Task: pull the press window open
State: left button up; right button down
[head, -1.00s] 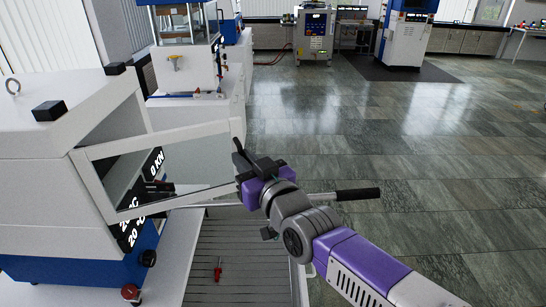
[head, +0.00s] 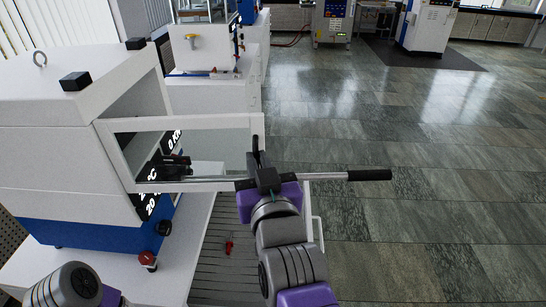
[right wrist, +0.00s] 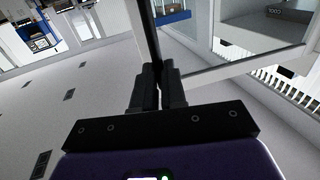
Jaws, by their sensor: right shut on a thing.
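The press (head: 60,160) stands at the left of the head view. Its white-framed glass window (head: 180,124) is swung out from the press front, hinged at its left side. A dark upright handle (head: 256,146) is at the window's outer edge. My right gripper (head: 262,168) is at that edge, shut on the handle. In the right wrist view, the fingers (right wrist: 157,88) close around the black handle bar (right wrist: 149,35), with the window frame (right wrist: 240,66) to the right. My left gripper is out of view; only part of my left arm shows at bottom left.
A metal lever with a black grip (head: 370,175) sticks out to the right behind my right gripper. A small red tool (head: 229,246) lies on the ribbed grey surface below the window. A red knob (head: 148,259) sits near the press base. The floor at right is clear.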

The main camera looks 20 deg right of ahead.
jog(key=shift+s+a+r, duration=0.15)
jog(key=shift+s+a, duration=0.15)
jog(key=shift+a, duration=0.45)
jog(key=c, duration=1.6)
grip_release()
jog(key=shift+c, duration=0.2)
jog(key=o, duration=0.5)
jog(key=shift+w+a, duration=0.15)
jog(key=shift+a, duration=0.2)
jog(key=shift+c, duration=0.2)
jog(key=shift+d, duration=0.15)
jog(key=s+p, duration=0.1)
jog(key=s, duration=0.6)
jog(key=shift+s, duration=0.3)
jog(key=shift+c, duration=0.3)
